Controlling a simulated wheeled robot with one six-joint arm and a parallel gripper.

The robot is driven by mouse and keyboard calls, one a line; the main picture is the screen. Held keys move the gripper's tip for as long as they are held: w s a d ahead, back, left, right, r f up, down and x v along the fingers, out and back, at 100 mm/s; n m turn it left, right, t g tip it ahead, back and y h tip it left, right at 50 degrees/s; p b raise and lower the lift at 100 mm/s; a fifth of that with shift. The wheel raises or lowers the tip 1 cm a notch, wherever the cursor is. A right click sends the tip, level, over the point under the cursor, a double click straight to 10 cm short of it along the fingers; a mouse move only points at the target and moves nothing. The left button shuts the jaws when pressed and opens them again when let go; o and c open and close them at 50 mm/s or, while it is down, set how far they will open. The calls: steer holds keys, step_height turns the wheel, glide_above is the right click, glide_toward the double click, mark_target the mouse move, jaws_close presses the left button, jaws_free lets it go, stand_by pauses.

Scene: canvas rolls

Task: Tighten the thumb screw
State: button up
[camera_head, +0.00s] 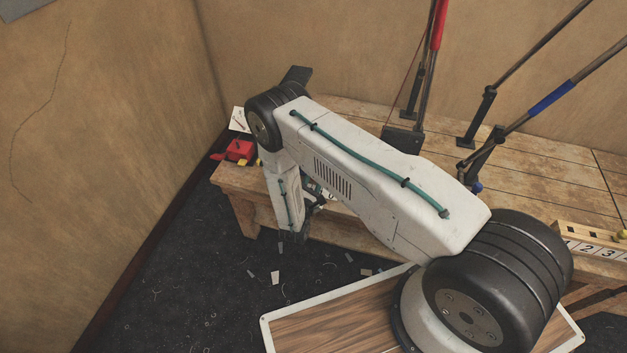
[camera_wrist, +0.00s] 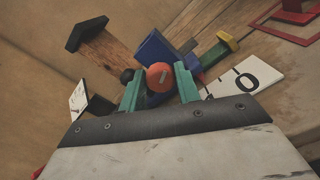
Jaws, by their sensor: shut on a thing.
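The thumb screw shows in the wrist view as a round orange-red knob (camera_wrist: 159,76) with a pale slot mark on its face. My gripper (camera_wrist: 159,86) has its two green fingers on either side of this knob and is shut on it. A blue block (camera_wrist: 153,48) stands just behind the knob. A white card (camera_wrist: 243,82) with a black ring and line lies to the right of the fingers. In the head view my arm hides the knob, and I cannot make out the fingertips clearly.
The wooden bench (camera_head: 350,115) carries upright rods with red and blue sleeves. A red block (camera_head: 240,150) sits at its left corner near the wall. A numbered wooden rack (camera_head: 592,243) is at the right. A yellow-ended piece (camera_wrist: 228,41) and a red frame (camera_wrist: 290,15) are close by.

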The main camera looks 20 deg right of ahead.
steer(key=shift+m, duration=0.6)
steer(key=o, duration=0.9)
steer(key=shift+s, duration=0.1)
steer(key=v, duration=0.7)
steer(key=shift+s+a, duration=0.25)
steer(key=shift+s, duration=0.05)
steer(key=shift+o, duration=0.2)
